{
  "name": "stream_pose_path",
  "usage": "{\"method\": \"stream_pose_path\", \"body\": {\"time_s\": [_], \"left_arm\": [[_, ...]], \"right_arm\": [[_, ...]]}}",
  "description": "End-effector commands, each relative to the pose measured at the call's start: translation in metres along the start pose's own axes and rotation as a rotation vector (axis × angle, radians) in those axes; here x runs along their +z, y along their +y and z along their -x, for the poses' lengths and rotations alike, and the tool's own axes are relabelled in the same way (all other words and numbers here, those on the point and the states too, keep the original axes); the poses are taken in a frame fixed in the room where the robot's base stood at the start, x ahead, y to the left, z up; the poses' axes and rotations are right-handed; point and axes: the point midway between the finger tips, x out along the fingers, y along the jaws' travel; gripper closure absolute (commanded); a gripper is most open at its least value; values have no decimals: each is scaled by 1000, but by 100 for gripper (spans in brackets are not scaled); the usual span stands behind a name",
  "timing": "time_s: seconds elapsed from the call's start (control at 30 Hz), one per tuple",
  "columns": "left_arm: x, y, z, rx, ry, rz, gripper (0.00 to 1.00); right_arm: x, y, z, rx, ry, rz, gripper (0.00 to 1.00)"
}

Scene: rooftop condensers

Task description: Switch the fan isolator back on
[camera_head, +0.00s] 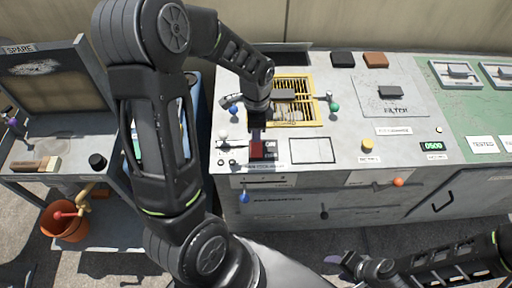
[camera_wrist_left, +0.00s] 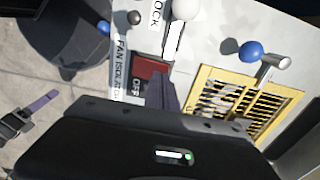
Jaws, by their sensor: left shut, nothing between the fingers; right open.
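The fan isolator is a red rocker (camera_wrist_left: 151,72) in the left wrist view, beside a "FAN ISOLATOR" label (camera_wrist_left: 121,68) and an "OFF" marking (camera_wrist_left: 136,87). In the head view the red rocker (camera_head: 257,151) sits near the front edge of the grey panel. My left gripper (camera_head: 257,136) is shut and empty, pointing down just behind the rocker. Its dark purple fingers (camera_wrist_left: 161,90) overlap the rocker's edge in the wrist view; I cannot tell whether they touch. My right gripper (camera_head: 345,260) is open and empty, low in front of the cabinet.
A white-knobbed lever (camera_wrist_left: 184,9) stands close to the rocker by a "LOCK" label (camera_wrist_left: 156,18). A yellow grille (camera_head: 311,90) lies behind, with blue (camera_head: 234,111) and green (camera_head: 335,107) knobs beside it. A blank framed plate (camera_head: 311,150) is right of the rocker.

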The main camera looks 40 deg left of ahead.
Motion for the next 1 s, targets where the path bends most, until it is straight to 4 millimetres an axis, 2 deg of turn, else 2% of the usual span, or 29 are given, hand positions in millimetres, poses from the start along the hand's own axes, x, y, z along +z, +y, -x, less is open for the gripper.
{"method": "stream_pose_path", "body": {"time_s": [1.0], "left_arm": [[0, 0, -15, 0, 0, 0, 100]], "right_arm": [[0, 4, -11, 0, 0, 0, 50]]}}
